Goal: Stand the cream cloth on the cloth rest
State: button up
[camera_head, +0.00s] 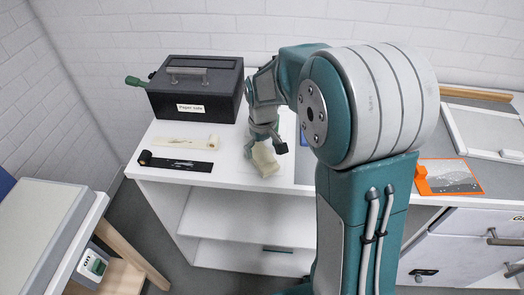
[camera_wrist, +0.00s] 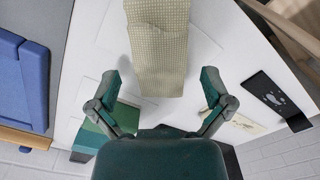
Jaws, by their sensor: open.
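The cream cloth (camera_head: 264,159) is a folded, woven pad on the white bench top, near its front edge. In the wrist view the cloth (camera_wrist: 160,45) runs from the top edge of the picture down to between my fingertips. My gripper (camera_head: 266,148) is over the cloth, and in the wrist view the gripper (camera_wrist: 161,82) is open. Its fingers appear on either side of the cloth's near end, with gaps on both sides. I cannot tell whether they touch it or how high they are. I cannot identify the cloth rest in either view.
A black paper safe (camera_head: 190,95) stands at the back left. A cream strip (camera_head: 180,142) and a black strip (camera_head: 175,162) lie before it. A blue object (camera_wrist: 25,85) and a green block (camera_wrist: 120,116) show in the wrist view. An orange-bordered print (camera_head: 450,177) lies right of my arm.

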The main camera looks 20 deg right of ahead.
jog(key=shift+r, duration=2.6)
jog(key=shift+r, duration=0.1)
notch_tip(320, 180, up, 12)
